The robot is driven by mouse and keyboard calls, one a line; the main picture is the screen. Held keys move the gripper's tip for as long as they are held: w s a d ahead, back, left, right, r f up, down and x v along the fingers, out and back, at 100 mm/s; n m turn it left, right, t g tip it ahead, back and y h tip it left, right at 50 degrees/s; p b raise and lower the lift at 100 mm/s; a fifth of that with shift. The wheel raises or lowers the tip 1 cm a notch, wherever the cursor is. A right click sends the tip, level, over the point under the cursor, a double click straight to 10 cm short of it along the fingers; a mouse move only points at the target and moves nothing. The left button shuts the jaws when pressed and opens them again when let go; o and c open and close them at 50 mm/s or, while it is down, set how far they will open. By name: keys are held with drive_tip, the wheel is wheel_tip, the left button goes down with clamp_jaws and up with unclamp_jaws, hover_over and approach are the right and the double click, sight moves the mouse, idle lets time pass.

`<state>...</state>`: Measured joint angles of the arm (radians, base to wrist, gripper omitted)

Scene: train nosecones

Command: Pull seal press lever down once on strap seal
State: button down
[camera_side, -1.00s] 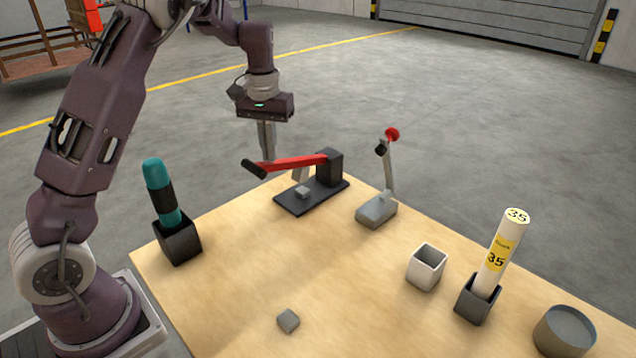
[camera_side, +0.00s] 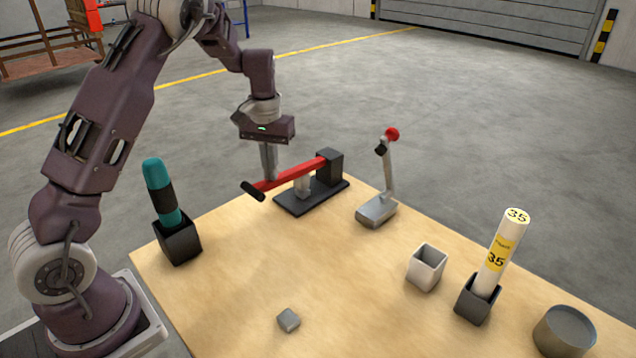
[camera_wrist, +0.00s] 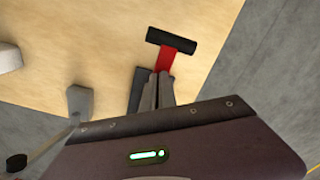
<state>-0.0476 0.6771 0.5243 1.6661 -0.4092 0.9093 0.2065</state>
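The seal press (camera_side: 329,172) has a dark base plate and a dark post near the table's far edge. Its red lever (camera_side: 295,175) slopes down to a black handle (camera_side: 253,191), which also shows in the wrist view (camera_wrist: 171,41). The light ram (camera_side: 303,185) under the lever is low, over the strap seal's spot; the small grey seal is mostly hidden. My gripper (camera_side: 269,178) points down with its fingers together, tips at the top of the red lever near the handle. In the wrist view the fingers (camera_wrist: 158,78) sit over the lever, with nothing visibly held between them.
A grey device with a red-knobbed upright lever (camera_side: 376,211) stands right of the press. A teal tool in a black holder (camera_side: 178,241), a white cup (camera_side: 427,268), a labelled tube (camera_side: 497,255), a grey round container (camera_side: 564,331) and a small grey block (camera_side: 288,320) stand on the table.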

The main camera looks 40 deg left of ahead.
wheel_tip(320, 180, up, 18)
drive_tip(key=s+d+r+t, duration=0.1)
drive_tip(key=s+d+r, duration=0.3)
drive_tip(key=s, duration=0.1)
drive_tip(key=s+d+r+m+t, duration=0.1)
drive_tip(key=s+d+m+t, duration=0.15)
drive_tip(key=s+d, duration=0.65)
drive_tip(key=s+d+f+m+t, duration=0.1)
drive_tip(key=s+d+f, duration=0.1)
drive_tip(key=s, duration=0.4)
drive_tip(key=s+d+f+m+t, duration=0.1)
drive_tip(key=s+f+m, duration=0.1)
drive_tip(key=s+f, duration=0.3)
drive_tip(key=shift+s+d+f, duration=0.15)
drive_tip(key=shift+s+d, duration=0.2)
drive_tip(key=shift+s, duration=0.9)
